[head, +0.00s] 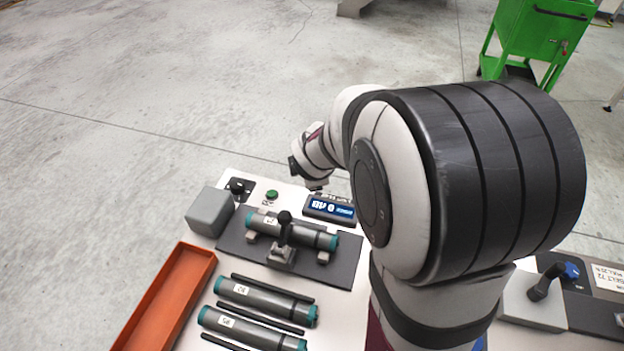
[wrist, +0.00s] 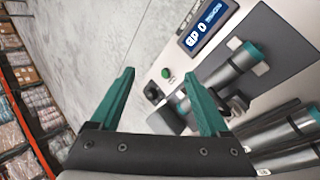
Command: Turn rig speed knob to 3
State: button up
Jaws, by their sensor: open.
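A black knob (head: 237,186) on a small dark dial plate stands at the far left corner of the white bench panel. Its scale is too small to read. In the wrist view the knob (wrist: 153,92) shows between my fingers, beyond them. My gripper (wrist: 159,77) has two teal fingers, spread apart with nothing between them. In the head view my gripper (head: 305,174) is above the panel's far edge, right of the knob and apart from it; its fingers are not clear there. A blue display (head: 330,208), right of the knob, also shows in the wrist view (wrist: 203,25) and appears to read 0.
A green button (head: 272,195) lies just right of the knob, and a grey box (head: 210,212) stands just in front of it. A clamped tube (head: 292,231) sits on a dark plate. Loose tubes (head: 266,299) and an orange tray (head: 168,297) are nearer.

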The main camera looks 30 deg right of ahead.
jog(key=s+m, duration=0.1)
jog(key=s+a+m, duration=0.1)
jog(key=s, duration=0.1)
jog(key=s+r+m+g, duration=0.1)
jog(key=m, duration=0.1)
jog(key=shift+s+a, duration=0.15)
jog(key=shift+a, duration=0.15)
jog(key=shift+o, duration=0.2)
jog(key=m+g+y, duration=0.2)
jog(key=m+y, duration=0.3)
send_near(237, 184)
jog(key=x, duration=0.9)
jog(key=shift+d, duration=0.1)
jog(key=shift+r, duration=0.1)
grip_shut()
